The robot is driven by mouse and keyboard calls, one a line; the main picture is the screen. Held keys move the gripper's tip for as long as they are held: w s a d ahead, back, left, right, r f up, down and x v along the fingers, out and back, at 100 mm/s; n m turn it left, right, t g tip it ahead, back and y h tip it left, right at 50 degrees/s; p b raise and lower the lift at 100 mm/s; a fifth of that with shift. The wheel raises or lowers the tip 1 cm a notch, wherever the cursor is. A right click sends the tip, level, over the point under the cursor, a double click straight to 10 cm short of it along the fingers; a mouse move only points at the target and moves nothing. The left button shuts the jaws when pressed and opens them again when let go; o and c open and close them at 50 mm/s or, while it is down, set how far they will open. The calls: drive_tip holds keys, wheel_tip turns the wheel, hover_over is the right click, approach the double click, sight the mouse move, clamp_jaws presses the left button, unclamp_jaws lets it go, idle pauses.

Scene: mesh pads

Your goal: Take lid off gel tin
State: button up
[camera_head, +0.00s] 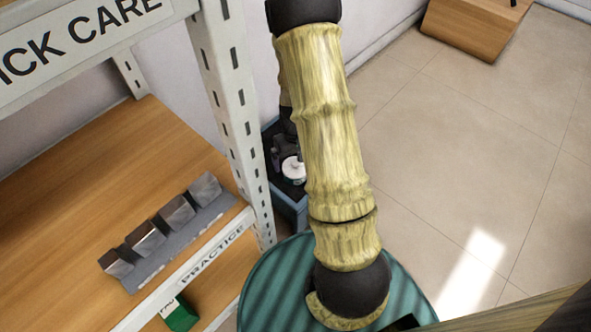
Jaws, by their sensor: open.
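A small round tin with a white top (293,170) stands on a dark surface behind my arm; I take it for the gel tin. It is too small to tell its lid from its body. A dark shape just above it, partly hidden by my arm's pale, bamboo-like links, seems to be my gripper (284,154). It is open. Its fingertips are not clear, and I cannot tell whether they touch the tin.
The tin's surface has a blue-grey edge (289,203). At left, a wooden shelf (60,170) with white metal posts holds a grey rack (185,235) of several dark blocks. A green item (180,317) lies below. A wooden box (470,30) stands far right; the tiled floor between is clear.

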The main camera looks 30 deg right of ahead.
sight(295, 162)
wheel_tip(295, 162, down, 2)
drive_tip(key=shift+f+b, duration=0.2)
drive_tip(key=shift+b, duration=0.3)
drive_tip(key=c, duration=1)
drive_tip(key=shift+r, duration=0.2)
drive_tip(key=shift+c, duration=0.2)
wheel_tip(295, 162, up, 10)
drive_tip(key=p, duration=0.6)
drive_tip(key=shift+f+p, duration=0.1)
drive_tip(key=shift+p, duration=0.2)
